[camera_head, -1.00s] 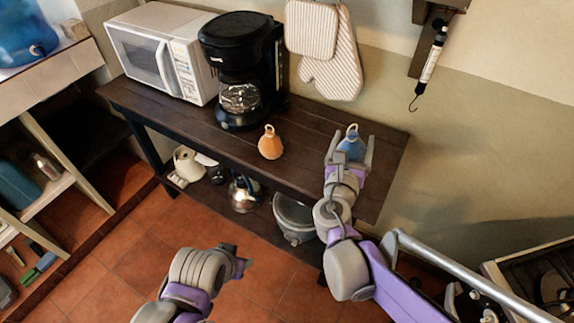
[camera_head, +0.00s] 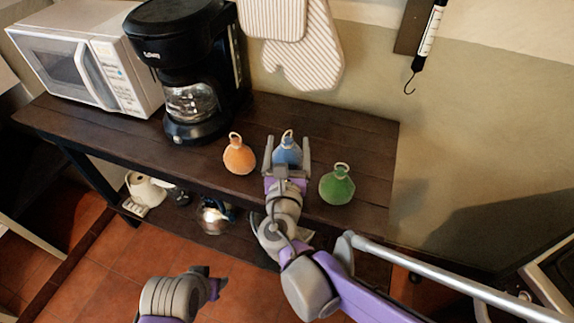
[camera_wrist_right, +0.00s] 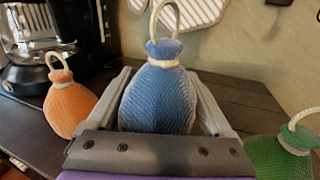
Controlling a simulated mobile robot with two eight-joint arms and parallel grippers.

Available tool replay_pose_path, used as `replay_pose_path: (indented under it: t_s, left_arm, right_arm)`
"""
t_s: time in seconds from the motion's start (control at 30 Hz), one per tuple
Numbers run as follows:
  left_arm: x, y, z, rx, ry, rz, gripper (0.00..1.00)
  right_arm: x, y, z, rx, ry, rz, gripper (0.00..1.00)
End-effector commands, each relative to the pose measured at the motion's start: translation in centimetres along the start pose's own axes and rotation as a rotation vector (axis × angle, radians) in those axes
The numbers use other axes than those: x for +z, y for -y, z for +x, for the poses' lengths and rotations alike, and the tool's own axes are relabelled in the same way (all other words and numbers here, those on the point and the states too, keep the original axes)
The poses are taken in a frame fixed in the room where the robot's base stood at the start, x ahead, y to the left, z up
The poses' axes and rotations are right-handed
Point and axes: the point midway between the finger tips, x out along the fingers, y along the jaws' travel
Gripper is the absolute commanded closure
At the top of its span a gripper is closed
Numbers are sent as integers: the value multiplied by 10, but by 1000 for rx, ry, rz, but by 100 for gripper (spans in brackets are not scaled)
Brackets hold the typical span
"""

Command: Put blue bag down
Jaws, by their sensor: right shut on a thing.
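The blue bag (camera_head: 287,152) is a netted pouch with a loop on top. My right gripper (camera_head: 286,158) is shut on it, with one finger on each side. In the right wrist view the blue bag (camera_wrist_right: 158,95) stands upright between the fingers (camera_wrist_right: 160,110). It is at the dark wooden shelf top (camera_head: 352,140), between an orange bag and a green bag. The gripper hides its base, so I cannot tell whether it touches the wood. My left gripper (camera_head: 214,281) is low at the bottom left, away from the bags; its jaw opening is unclear.
The orange bag (camera_head: 239,156) is close on the left and the green bag (camera_head: 337,186) on the right. A black coffee maker (camera_head: 183,60) and a white microwave (camera_head: 85,70) stand further left. The shelf top behind the bags is clear. Mitts (camera_head: 300,45) hang above.

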Motion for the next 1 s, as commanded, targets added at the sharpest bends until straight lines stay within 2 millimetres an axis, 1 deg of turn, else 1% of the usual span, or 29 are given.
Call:
replay_pose_path:
  t_s: [0.03,0.17,0.4,0.67,0.77,0.8,0.87,0.9,1.0]
  left_arm:
    - [1,0,3,0,1,0,50]
    - [2,0,6,0,2,0,50]
    - [7,0,19,0,7,0,50]
    - [7,0,18,0,7,0,50]
    - [8,0,20,0,7,0,50]
    - [8,0,21,0,8,0,50]
    - [8,0,20,0,7,0,50]
    - [8,0,20,0,7,0,50]
    - [7,0,20,0,7,0,50]
  right_arm:
    - [-7,0,0,0,0,-1,100]
    - [-15,0,1,0,0,0,100]
    - [-47,1,1,-1,-1,0,100]
    - [-47,1,1,0,0,0,100]
    - [-50,1,1,-1,0,0,100]
    - [-51,1,1,0,0,0,14]
    - [-50,1,1,0,0,0,3]
    - [-50,1,1,0,0,0,0]
    - [-50,1,1,0,0,0,0]
